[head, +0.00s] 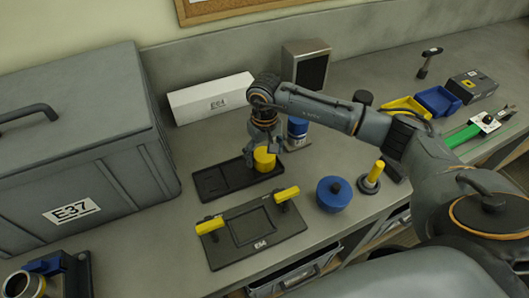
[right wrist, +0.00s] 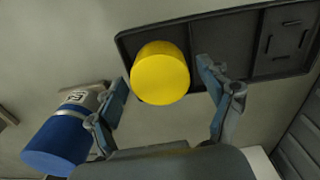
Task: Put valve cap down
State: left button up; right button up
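The yellow valve cap (head: 264,160) stands at the right end of a flat black tray (head: 212,185) with recesses. It also shows in the right wrist view (right wrist: 160,74), over the end of the tray (right wrist: 256,68). My right gripper (head: 264,146) is above the cap, pointing down. In the right wrist view its fingers (right wrist: 160,80) are spread on either side of the cap, with a clear gap on the right. On the left the finger appears close to the cap; contact cannot be told. My left gripper is not in view.
A black plate with yellow handles (head: 255,233) lies in front of the tray. A blue canister (head: 298,130) stands close to the right gripper. A blue round jar (head: 334,194) and a yellow-handled tool (head: 373,175) stand right. A large grey case (head: 80,150) fills the left.

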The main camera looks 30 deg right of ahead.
aim_at(264, 154)
jog(key=shift+r, duration=0.1)
jog(key=shift+r+p, duration=0.2)
jog(key=shift+p, duration=0.2)
notch_tip(264, 154, up, 12)
jog(key=b, duration=0.5)
jog(key=shift+f, duration=0.1)
